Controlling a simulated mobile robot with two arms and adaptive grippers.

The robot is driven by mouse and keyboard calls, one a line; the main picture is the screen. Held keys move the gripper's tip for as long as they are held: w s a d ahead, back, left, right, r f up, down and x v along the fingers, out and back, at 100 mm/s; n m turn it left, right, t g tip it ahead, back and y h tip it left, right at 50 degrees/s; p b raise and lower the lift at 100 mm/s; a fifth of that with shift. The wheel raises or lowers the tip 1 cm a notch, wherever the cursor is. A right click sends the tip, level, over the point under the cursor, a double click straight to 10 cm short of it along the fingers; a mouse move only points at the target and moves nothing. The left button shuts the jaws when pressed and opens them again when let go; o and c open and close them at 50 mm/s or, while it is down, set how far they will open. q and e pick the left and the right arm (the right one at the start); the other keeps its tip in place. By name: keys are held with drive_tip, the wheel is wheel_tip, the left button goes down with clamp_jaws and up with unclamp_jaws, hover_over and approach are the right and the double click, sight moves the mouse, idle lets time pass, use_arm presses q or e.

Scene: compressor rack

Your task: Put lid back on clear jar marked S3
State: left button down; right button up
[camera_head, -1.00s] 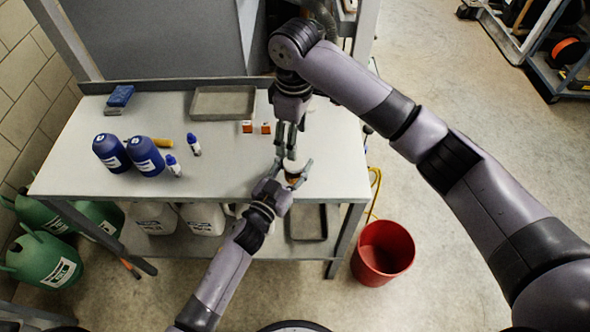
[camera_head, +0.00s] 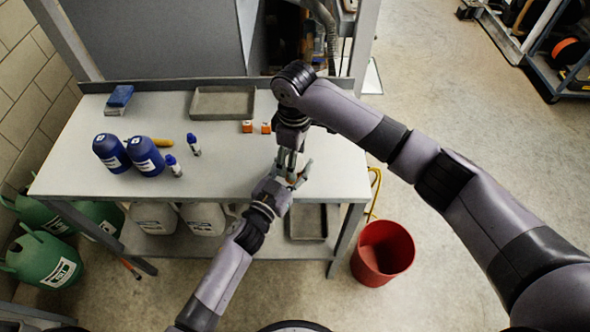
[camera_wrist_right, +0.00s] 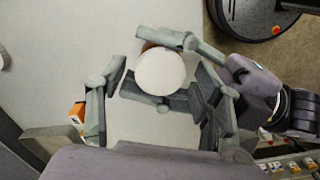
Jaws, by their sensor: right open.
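The round white lid (camera_wrist_right: 160,73) lies over the mouth of the jar in the right wrist view. A bit of the jar's amber-brown side (camera_wrist_right: 149,45) shows past the lid's edge; its mark is not visible. My left gripper (camera_head: 297,177) comes in from the lower left, its fingers shut around the jar near the table's front edge. My right gripper (camera_head: 289,167) points down from above the jar. Its open fingers (camera_wrist_right: 160,103) stand apart on either side of the lid, not visibly touching it. In the head view, the grippers mostly hide jar and lid.
The table (camera_head: 229,164) also holds two blue bottles (camera_head: 146,157), small blue-capped bottles (camera_head: 193,145), a grey tray (camera_head: 222,102) and two small orange-white boxes (camera_head: 247,127). A red bucket (camera_head: 383,253) stands on the floor at right. The table's middle is clear.

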drive_tip(key=c, duration=1.2)
drive_tip(key=m, duration=0.3)
drive_tip(key=o, duration=1.2)
drive_tip(key=shift+o, duration=0.2)
drive_tip(key=shift+r, duration=0.1)
drive_tip(key=shift+r, duration=2.2)
